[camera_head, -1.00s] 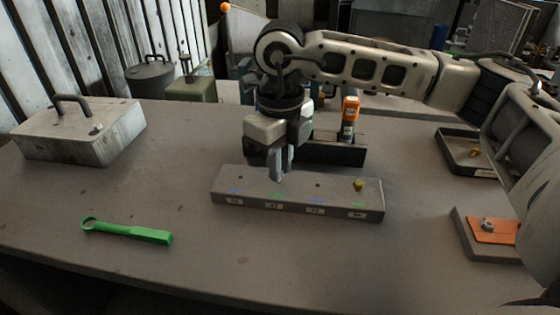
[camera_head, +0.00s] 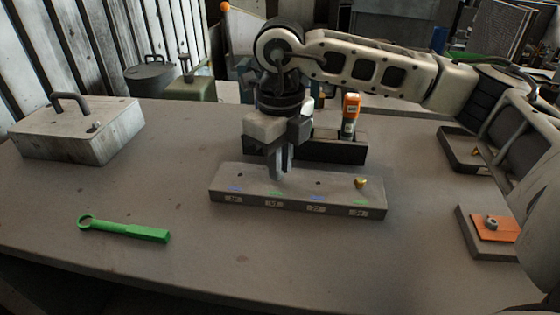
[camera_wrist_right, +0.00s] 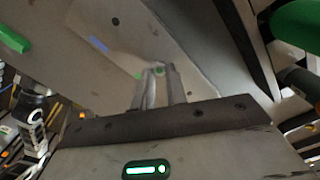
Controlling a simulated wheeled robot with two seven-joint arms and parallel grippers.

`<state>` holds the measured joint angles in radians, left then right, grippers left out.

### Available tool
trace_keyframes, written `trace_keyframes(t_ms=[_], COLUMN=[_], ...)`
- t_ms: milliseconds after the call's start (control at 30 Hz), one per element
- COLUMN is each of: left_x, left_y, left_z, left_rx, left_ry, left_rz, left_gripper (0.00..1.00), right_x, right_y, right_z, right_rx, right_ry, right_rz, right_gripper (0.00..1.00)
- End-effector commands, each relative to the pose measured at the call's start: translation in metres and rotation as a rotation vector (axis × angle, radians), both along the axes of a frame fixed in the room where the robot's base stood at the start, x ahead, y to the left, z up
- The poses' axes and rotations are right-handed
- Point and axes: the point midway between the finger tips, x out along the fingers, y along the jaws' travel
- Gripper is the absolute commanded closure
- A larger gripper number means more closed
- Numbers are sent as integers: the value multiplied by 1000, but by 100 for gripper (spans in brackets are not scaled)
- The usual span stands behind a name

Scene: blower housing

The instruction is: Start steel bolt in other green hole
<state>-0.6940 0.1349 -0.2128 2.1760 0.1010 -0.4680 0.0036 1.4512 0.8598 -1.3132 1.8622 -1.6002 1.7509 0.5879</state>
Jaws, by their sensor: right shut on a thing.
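The grey block (camera_head: 235,205) lies on the table with a row of holes, with blue and green marks along its front. A brass-coloured bolt (camera_head: 361,183) stands in the hole at the right end, by a green mark. My right gripper (camera_head: 281,178) points down over the second hole from the left, by the other green mark. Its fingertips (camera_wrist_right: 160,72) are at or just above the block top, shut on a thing. The steel bolt cannot be made out between the fingers; they hide it. My left gripper is not in view.
A green wrench (camera_head: 125,229) lies at the front left, and a grey lidded box (camera_head: 75,135) stands behind it. A dark rack with an orange bottle (camera_head: 350,112) is behind the block. A dark tray (camera_head: 455,150) and an orange plate (camera_head: 492,228) are at the right.

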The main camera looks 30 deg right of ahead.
Motion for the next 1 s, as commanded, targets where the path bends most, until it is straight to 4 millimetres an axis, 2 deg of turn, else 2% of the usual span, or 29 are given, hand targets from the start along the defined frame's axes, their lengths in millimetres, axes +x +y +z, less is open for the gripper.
trace_keyframes(t_ms=[200, 233, 300, 333, 500, 533, 600, 1000], left_x=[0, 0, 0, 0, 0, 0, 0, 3], left_y=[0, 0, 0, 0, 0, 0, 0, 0], left_z=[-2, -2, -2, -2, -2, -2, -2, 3], left_rx=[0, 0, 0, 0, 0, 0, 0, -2], left_ry=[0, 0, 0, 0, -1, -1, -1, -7], left_rz=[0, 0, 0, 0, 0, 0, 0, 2], left_gripper=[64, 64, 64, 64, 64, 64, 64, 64], right_x=[0, -1, -1, -1, 0, 0, 0, 0], right_y=[0, 0, 0, 0, 0, 0, 0, 0], right_z=[-4, -4, -4, -4, -3, -3, -3, 2], right_rx=[-1, -1, -1, -1, 0, 0, 0, -1], right_ry=[4, 5, 5, 5, 3, 3, 3, 2], right_rz=[0, 0, 0, 0, 0, 0, 0, 0], right_gripper=[99, 83, 63, 60, 60, 57, 38, 38])
